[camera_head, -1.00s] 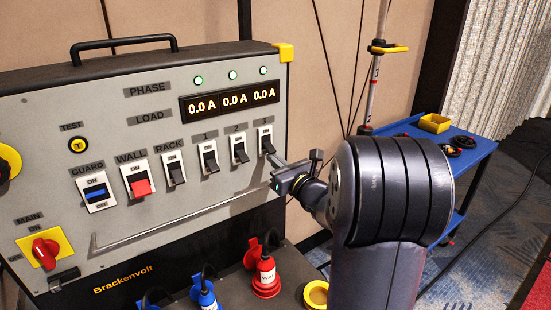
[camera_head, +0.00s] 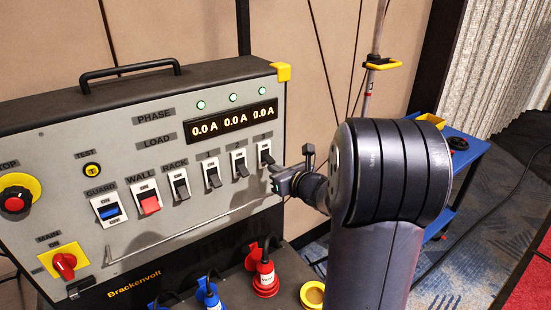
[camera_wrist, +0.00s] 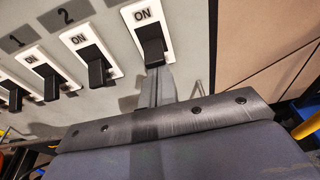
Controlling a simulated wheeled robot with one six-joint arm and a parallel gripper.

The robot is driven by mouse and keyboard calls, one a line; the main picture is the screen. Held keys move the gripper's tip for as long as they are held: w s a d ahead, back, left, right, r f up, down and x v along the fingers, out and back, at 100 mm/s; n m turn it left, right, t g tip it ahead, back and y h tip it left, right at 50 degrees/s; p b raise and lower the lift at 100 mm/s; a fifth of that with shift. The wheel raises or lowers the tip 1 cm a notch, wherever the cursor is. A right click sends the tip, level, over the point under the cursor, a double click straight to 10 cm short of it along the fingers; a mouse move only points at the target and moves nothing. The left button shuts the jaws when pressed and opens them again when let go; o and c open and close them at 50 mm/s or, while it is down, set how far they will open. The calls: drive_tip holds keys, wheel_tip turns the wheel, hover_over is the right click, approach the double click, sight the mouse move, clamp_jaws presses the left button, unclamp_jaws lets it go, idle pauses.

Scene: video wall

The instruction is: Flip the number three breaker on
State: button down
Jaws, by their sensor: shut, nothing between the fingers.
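The number three breaker (camera_head: 265,155) is a black rocker lever in a white plate at the right end of the breaker row on the grey panel (camera_head: 60,150). In the wrist view the number three lever (camera_wrist: 151,45) sits below its ON mark and slants down, like the levers of one and two. My gripper (camera_head: 271,168) is shut and empty, its tips at the lower end of this lever. In the wrist view the shut fingers (camera_wrist: 156,78) reach up to just under the lever; I cannot tell whether they touch it.
Breaker 2 (camera_head: 240,163) stands close on the left, with breaker 1 (camera_head: 212,174) beyond it. The load display (camera_head: 232,118) is above. Red and blue plugs (camera_head: 265,275) stand below. A blue cart (camera_head: 463,160) is behind my arm on the right.

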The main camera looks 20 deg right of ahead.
sight(271, 160)
wheel_tip(271, 160, up, 2)
drive_tip(key=g+p, duration=0.2)
drive_tip(key=p, duration=0.3)
drive_tip(key=shift+s+r+g+h, duration=0.1)
drive_tip(key=shift+g+h, duration=0.2)
drive_tip(key=shift+f, duration=0.4)
drive_tip(key=shift+r, duration=0.1)
drive_tip(key=shift+r+p, duration=0.6)
drive_tip(key=shift+r, duration=0.15)
drive_tip(key=shift+f, duration=0.1)
